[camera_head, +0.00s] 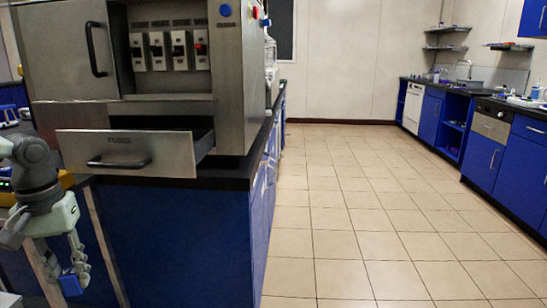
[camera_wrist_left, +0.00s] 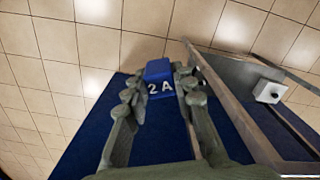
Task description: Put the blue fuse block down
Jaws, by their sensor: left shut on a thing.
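The blue fuse block (camera_head: 70,284) is in my left gripper (camera_head: 66,270), low at the left of the head view, in front of the blue cabinet. My right gripper is in neither view.
A steel machine (camera_head: 230,75) with a row of fuse modules (camera_head: 170,50) stands on a black-topped blue cabinet (camera_head: 190,235). Its drawer (camera_head: 125,151), labelled "FUSES", is pulled open. Tiled floor (camera_head: 335,200) is clear to the right; blue counters (camera_head: 488,150) line the far right.

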